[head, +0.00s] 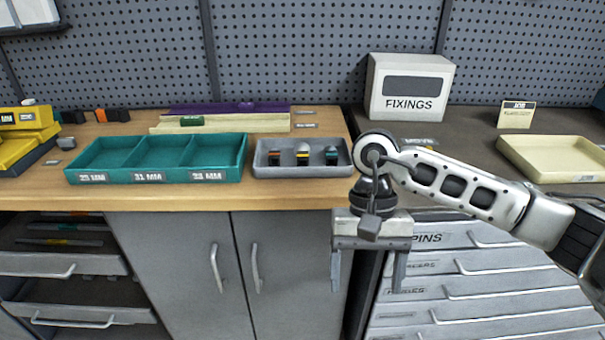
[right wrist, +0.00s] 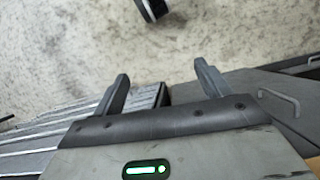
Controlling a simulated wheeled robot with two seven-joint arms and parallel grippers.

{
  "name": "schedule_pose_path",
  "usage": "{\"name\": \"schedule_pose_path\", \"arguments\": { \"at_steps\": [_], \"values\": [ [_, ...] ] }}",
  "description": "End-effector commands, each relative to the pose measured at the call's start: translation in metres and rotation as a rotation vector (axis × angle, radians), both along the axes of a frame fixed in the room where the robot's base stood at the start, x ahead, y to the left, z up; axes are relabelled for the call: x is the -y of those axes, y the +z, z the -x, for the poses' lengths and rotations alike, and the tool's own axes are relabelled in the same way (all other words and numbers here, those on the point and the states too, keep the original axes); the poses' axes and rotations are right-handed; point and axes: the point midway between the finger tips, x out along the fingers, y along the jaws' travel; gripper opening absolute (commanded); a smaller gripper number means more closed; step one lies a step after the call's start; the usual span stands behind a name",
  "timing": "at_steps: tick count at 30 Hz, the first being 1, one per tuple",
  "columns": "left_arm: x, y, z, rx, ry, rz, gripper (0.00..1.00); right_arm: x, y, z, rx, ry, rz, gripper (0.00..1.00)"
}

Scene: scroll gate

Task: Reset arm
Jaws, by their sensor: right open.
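My right gripper (head: 367,283) hangs in front of the workbench in the head view, pointing down, with its arm coming in from the right. Its two fingers are apart with nothing between them. In the right wrist view the fingers (right wrist: 164,90) are also spread and empty, with the speckled floor (right wrist: 230,35) beyond them. My left gripper is not in view.
A wooden bench (head: 285,192) holds a teal three-part tray (head: 157,177) and a grey tray (head: 303,172) with several small items. A FIXINGS box (head: 411,88) and a cream tray (head: 551,160) stand at right. Cabinet doors (head: 180,270) and drawers (head: 480,290) lie below.

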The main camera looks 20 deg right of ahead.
Motion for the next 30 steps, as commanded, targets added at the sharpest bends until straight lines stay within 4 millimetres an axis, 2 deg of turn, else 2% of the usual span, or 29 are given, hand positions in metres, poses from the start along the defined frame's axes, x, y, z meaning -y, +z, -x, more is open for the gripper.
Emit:
{"name": "schedule_pose_path", "arguments": {
  "at_steps": [2, 5, 8, 9, 11, 12, 14, 15, 17, 19, 20, 22, 23, 24, 26, 27, 30],
  "values": [
    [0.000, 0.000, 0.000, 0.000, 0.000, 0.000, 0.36, -0.004, -0.002, 0.002, -0.007, -0.009, -0.015, 0.76],
    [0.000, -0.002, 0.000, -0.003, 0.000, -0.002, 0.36, -0.029, -0.007, 0.013, -0.050, -0.059, -0.101, 0.76],
    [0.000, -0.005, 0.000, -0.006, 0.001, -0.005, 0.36, -0.080, -0.010, 0.035, -0.167, -0.191, -0.280, 0.76],
    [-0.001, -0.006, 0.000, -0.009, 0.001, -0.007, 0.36, -0.106, -0.006, 0.046, -0.248, -0.276, -0.374, 0.76],
    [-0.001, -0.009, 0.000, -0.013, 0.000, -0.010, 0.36, -0.146, 0.008, 0.063, -0.418, -0.437, -0.527, 0.76],
    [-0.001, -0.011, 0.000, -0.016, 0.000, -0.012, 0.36, -0.171, 0.025, 0.070, -0.568, -0.570, -0.629, 0.76],
    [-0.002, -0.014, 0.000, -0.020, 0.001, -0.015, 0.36, -0.197, 0.052, 0.071, -0.822, -0.777, -0.753, 0.76],
    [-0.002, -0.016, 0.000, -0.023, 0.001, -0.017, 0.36, -0.207, 0.070, 0.066, -1.010, -0.917, -0.818, 0.76],
    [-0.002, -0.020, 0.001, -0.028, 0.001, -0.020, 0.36, -0.211, 0.091, 0.050, -1.319, -1.125, -0.884, 0.76],
    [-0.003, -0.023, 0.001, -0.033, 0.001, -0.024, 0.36, -0.201, 0.101, 0.023, -1.715, -1.354, -0.915, 0.76],
    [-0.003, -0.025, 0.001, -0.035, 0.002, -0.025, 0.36, -0.193, 0.100, 0.010, -1.897, -1.447, -0.914, 0.76],
    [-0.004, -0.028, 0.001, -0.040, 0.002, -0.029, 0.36, -0.166, 0.080, -0.016, -2.344, -1.636, -0.871, 0.76],
    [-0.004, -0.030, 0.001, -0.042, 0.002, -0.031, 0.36, -0.153, 0.065, -0.024, 2.493, 1.667, 0.818, 0.76],
    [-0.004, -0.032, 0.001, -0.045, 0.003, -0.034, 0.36, -0.135, 0.041, -0.031, 2.362, 1.485, 0.647, 0.76],
    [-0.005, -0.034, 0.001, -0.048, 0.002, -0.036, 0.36, -0.111, 0.002, -0.032, 2.172, 1.240, 0.447, 0.76],
    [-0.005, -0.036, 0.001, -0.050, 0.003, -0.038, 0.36, -0.098, -0.024, -0.026, 2.052, 1.094, 0.342, 0.76],
    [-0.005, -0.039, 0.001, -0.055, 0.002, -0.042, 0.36, -0.073, -0.081, -0.002, 1.787, 0.795, 0.154, 0.76]
  ]
}}
